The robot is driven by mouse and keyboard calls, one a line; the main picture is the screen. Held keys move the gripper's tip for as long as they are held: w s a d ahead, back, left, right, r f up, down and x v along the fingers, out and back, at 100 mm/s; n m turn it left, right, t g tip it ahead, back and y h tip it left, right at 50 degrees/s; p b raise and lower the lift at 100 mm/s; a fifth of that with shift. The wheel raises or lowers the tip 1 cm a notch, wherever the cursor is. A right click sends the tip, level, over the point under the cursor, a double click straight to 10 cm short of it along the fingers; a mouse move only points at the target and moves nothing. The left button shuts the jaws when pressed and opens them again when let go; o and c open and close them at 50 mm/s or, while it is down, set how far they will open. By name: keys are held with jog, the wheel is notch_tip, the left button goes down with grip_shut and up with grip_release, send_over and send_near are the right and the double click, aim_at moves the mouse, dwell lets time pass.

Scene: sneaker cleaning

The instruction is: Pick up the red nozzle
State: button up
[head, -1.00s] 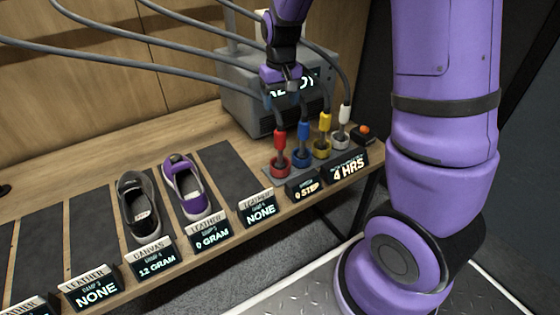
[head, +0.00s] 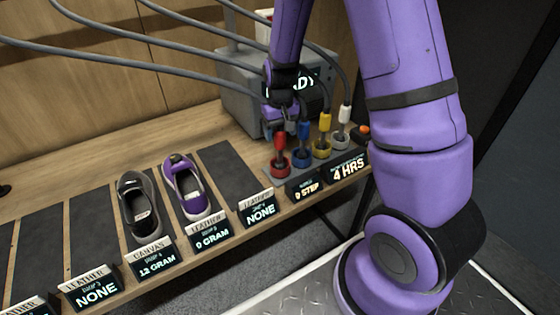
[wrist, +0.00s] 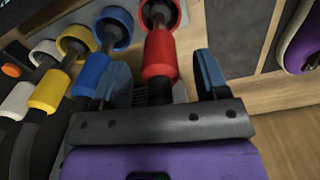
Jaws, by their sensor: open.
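The red nozzle (head: 280,143) stands upright in its red holder ring (head: 279,169) at the left end of the nozzle row. In the wrist view the red nozzle (wrist: 160,57) lies between my gripper's two blue-grey fingers (wrist: 165,85), with a visible gap to the right finger. In the head view my gripper (head: 280,122) is just above and behind the red nozzle, open. The fingers are not closed on it. The hose end of the red nozzle is hidden behind my gripper.
A blue nozzle (wrist: 91,75) stands close beside the left finger. Yellow (head: 324,123) and white (head: 344,114) nozzles stand further right. A grey machine (head: 240,95) is behind. Two shoes (head: 187,187) rest on dark mats to the left. Grey hoses cross above.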

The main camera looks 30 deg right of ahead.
jog(key=shift+f, duration=0.5)
grip_shut()
jog(key=shift+r, duration=0.1)
